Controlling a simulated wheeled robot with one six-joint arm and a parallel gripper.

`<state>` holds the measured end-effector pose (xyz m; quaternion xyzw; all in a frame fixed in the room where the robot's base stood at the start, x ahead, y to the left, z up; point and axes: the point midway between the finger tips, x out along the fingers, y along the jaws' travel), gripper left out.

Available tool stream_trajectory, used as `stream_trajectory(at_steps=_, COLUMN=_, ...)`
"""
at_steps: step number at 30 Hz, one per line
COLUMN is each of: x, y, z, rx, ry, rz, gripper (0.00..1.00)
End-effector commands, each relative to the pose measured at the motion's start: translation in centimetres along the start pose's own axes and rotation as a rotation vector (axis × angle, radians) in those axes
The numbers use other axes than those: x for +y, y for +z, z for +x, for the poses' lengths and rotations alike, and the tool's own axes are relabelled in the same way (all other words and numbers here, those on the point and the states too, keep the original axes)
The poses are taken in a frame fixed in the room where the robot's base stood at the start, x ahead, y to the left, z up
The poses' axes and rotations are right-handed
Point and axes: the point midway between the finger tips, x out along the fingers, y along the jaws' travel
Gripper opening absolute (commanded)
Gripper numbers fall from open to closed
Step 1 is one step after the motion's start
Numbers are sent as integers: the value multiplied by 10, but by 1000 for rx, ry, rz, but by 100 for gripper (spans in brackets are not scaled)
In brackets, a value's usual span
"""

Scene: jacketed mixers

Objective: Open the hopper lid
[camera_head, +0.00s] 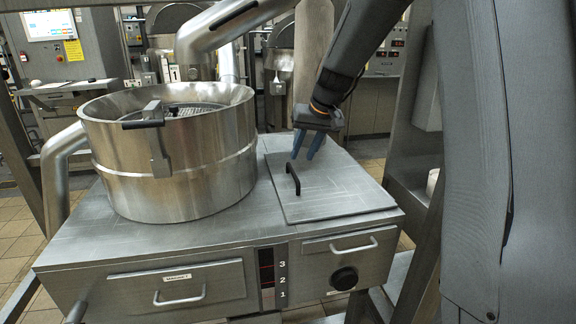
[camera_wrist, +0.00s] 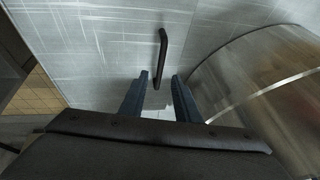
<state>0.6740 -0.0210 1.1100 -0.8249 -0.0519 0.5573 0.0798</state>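The hopper lid (camera_head: 335,190) is a flat grey metal plate lying closed on top of the machine, right of the round steel drum. Its black bar handle (camera_head: 293,179) stands near the lid's left edge. My gripper (camera_head: 303,158) is above the lid, just behind the handle in the head view, with its two blue-grey fingers pointing down. In the wrist view the fingers (camera_wrist: 160,98) are apart with nothing between them. There the handle (camera_wrist: 161,58) lies ahead of the fingertips, its near end close to the gap. The lid (camera_wrist: 100,50) fills the background.
The steel drum (camera_head: 175,170) stands close left of the lid, with a black-handled latch (camera_head: 152,113) on its rim; its curved wall also shows in the wrist view (camera_wrist: 270,90). Drawers (camera_head: 180,288) and a black knob (camera_head: 344,278) are on the machine's front.

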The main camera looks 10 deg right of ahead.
Motion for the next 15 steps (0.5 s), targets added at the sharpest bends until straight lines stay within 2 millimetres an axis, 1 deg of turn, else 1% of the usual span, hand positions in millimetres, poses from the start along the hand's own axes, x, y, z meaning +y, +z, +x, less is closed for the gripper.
stream_trajectory(at_steps=1, x=1, y=-6, z=0, rx=6, ry=-4, rz=0, gripper=29)
stream_trajectory(at_steps=2, x=1, y=-8, z=0, rx=8, ry=-6, rz=-1, gripper=29)
stream_trajectory(at_steps=5, x=1, y=-10, z=6, rx=8, ry=-8, rz=0, gripper=29)
stream_trajectory(at_steps=15, x=1, y=-9, z=54, rx=7, ry=-7, rz=0, gripper=29)
